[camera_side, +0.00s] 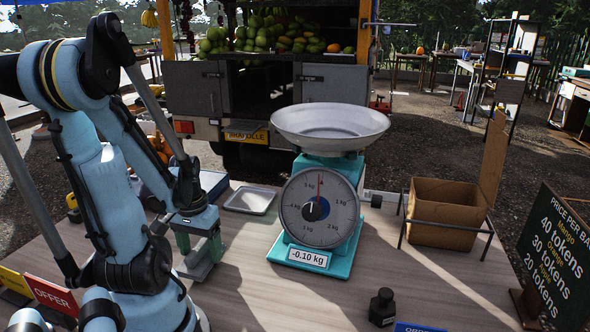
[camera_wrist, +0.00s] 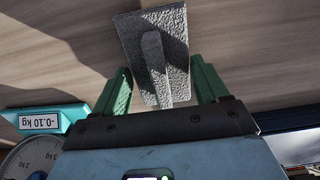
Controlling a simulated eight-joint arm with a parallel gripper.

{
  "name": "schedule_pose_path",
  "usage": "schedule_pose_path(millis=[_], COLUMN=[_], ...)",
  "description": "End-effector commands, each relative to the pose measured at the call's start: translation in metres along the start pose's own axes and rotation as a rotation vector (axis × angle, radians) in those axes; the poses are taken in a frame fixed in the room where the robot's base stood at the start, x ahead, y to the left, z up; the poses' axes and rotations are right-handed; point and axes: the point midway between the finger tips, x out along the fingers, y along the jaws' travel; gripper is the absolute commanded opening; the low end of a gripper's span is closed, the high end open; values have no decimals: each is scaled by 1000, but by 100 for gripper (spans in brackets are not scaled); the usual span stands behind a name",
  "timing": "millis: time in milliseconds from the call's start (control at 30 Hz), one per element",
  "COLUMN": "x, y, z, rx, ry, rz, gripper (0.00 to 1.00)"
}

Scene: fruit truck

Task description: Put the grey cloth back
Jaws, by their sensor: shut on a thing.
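The grey cloth (camera_wrist: 127,32) has a rough, speckled surface and a raised fold along its middle in the wrist view. My gripper (camera_wrist: 160,66) has its green fingers on both sides of this fold and is shut on the cloth. In the side view my gripper (camera_side: 199,247) points down at the left of the table, and the cloth (camera_side: 196,270) shows as a grey flat shape at its fingertips. Whether the cloth touches the table is hard to tell. Part of it is hidden by the fingers.
A teal scale (camera_side: 325,215) reading -0.10 kg stands mid-table. A cardboard box (camera_side: 447,212) in a rack, a black bottle (camera_side: 382,307) and a price board (camera_side: 556,255) are right. The front middle is mostly clear.

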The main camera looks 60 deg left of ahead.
Motion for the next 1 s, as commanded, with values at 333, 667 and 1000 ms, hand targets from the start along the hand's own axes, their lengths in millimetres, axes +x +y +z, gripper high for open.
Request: schedule_pose_path(millis=[333, 667, 1000], x=[12, 15, 15], y=[0, 0, 0], z=[0, 0, 0], rx=[0, 0, 0], ry=[0, 0, 0], rz=[0, 0, 0], gripper=[39, 76, 99])
